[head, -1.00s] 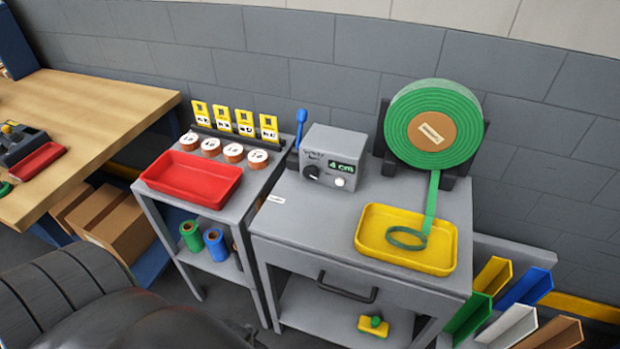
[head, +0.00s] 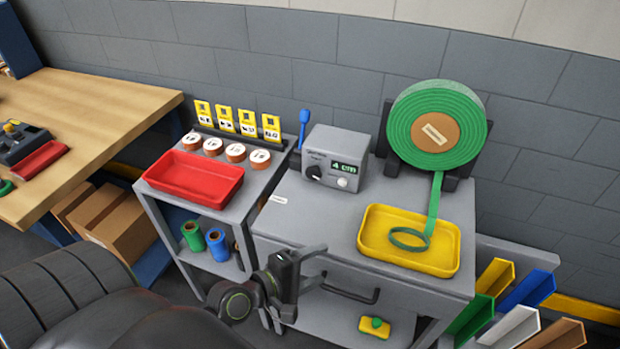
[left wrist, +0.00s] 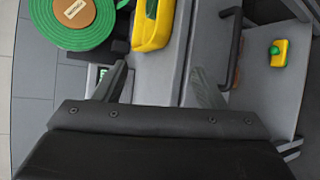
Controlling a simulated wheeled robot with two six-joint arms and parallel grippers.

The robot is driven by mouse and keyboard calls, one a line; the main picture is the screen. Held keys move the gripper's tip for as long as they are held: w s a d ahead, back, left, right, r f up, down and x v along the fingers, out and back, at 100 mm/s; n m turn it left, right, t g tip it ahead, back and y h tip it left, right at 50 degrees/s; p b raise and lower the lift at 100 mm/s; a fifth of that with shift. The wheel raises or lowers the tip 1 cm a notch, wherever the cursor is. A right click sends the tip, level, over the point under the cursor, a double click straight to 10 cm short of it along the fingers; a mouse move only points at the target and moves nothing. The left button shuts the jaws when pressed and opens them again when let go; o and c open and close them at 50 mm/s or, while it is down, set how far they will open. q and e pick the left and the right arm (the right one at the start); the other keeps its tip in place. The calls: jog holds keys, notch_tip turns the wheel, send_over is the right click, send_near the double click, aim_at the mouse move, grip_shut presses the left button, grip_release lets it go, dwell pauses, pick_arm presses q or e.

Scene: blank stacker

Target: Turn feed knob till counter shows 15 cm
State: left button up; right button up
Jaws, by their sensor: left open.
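The grey control box (head: 332,158) stands on the grey cart top, with a dark feed knob (head: 314,172) at the left of its face. Its green counter (head: 345,167) reads 4 cm, and a white button (head: 342,183) sits below it. My left gripper (head: 300,265) is low in front of the cart, below and left of the box, apart from it. In the left wrist view its two fingers (left wrist: 160,85) are spread with nothing between them; the counter (left wrist: 103,73) shows there partly, beside one finger. My right gripper is not in view.
A green tape roll (head: 437,125) feeds a strip into a yellow tray (head: 450,258). A blue-handled lever (head: 303,118) stands left of the box. A red tray (head: 195,180) lies on the left cart. A drawer handle (head: 350,290) juts from the cart front near my gripper.

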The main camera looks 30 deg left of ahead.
pick_arm(q)
jog(key=w+a+n+t+y, duration=0.1)
jog(key=a+n+y, duration=0.2)
jog(key=n, duration=0.5)
jog(key=w+a+n+t+y, duration=0.1)
jog(key=w+a+n+y, duration=0.1)
jog(key=a+n, duration=0.3)
jog(key=w+a+n+t+y, duration=0.1)
jog(key=w+a+n+y, duration=0.1)
jog(key=n, duration=0.9)
jog(key=shift+a+r+t+y, duration=0.1)
jog(key=shift+a+t+y, duration=0.3)
jog(key=shift+a+y, duration=0.65)
jog(key=p, duration=0.2)
send_near(312, 174)
jog(key=x, duration=0.8)
jog(key=shift+w, duration=0.15)
jog(key=c, duration=1)
